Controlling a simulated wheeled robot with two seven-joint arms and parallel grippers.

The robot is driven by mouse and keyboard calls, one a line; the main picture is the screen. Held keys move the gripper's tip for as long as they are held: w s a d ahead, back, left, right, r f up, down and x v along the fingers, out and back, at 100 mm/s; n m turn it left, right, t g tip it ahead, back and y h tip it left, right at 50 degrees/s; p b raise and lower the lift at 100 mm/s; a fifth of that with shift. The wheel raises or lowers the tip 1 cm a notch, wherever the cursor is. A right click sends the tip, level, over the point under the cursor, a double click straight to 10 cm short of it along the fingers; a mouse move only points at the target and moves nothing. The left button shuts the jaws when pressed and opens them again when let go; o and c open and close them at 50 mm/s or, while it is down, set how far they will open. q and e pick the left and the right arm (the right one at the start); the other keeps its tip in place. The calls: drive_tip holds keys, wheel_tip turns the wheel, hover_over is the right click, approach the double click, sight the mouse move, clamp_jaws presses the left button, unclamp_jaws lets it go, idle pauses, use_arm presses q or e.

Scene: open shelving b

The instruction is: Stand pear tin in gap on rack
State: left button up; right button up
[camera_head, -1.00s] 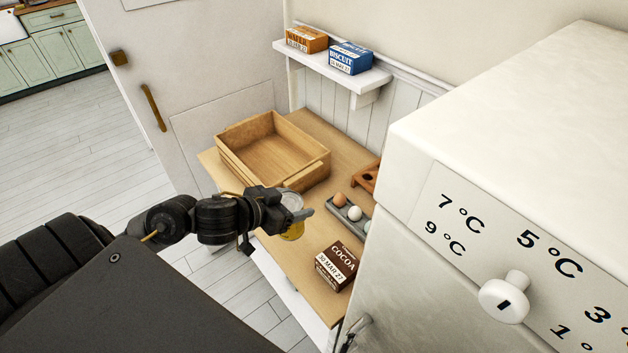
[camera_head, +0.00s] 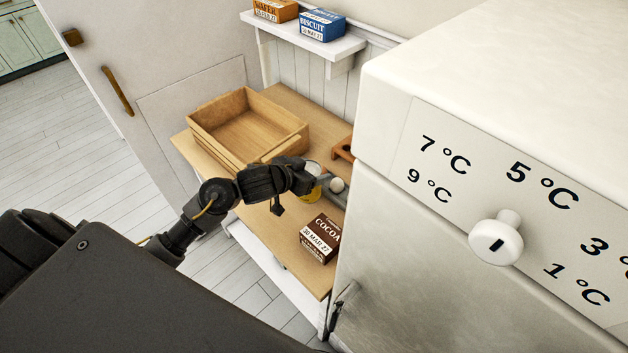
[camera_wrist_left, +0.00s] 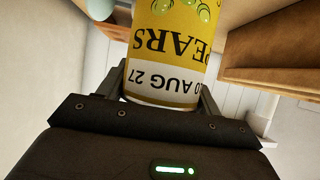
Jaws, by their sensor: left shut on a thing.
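The pear tin (camera_head: 309,192) has a yellow label and a pale round top; it is partly hidden behind my left gripper (camera_head: 317,181). The wrist view shows the tin's label (camera_wrist_left: 165,70) close up, upside down in the picture, with the word PEARS and a date. My left gripper is shut on the tin, with a finger on each side. The tin is over the wooden worktop, between the wooden crate and the egg tray; I cannot tell its height above the wood. A brown wooden piece (camera_head: 342,150), maybe the rack, shows partly behind the fridge edge; its gap is hidden. My right gripper is not in view.
A wooden crate (camera_head: 203,144) stands at the back left of the worktop (camera_head: 262,217). A grey egg tray (camera_head: 333,198) with a white egg (camera_head: 337,184) is close right. A cocoa box (camera_head: 320,240) stands in front. The fridge (camera_head: 400,240) blocks the right side. A wall shelf (camera_head: 300,38) holds two boxes.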

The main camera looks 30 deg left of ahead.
use_arm(q)
drive_tip(key=shift+w+d+f, duration=0.1)
drive_tip(key=shift+w+f, duration=0.45)
drive_tip(key=shift+f, duration=0.1)
drive_tip(key=shift+w+f, duration=0.1)
drive_tip(key=shift+f, duration=1.45)
drive_tip(key=shift+f, duration=0.2)
drive_tip(key=o, duration=1.3)
drive_tip(key=shift+r, duration=0.2)
drive_tip(key=v, duration=1.2)
drive_tip(key=shift+f, duration=0.1)
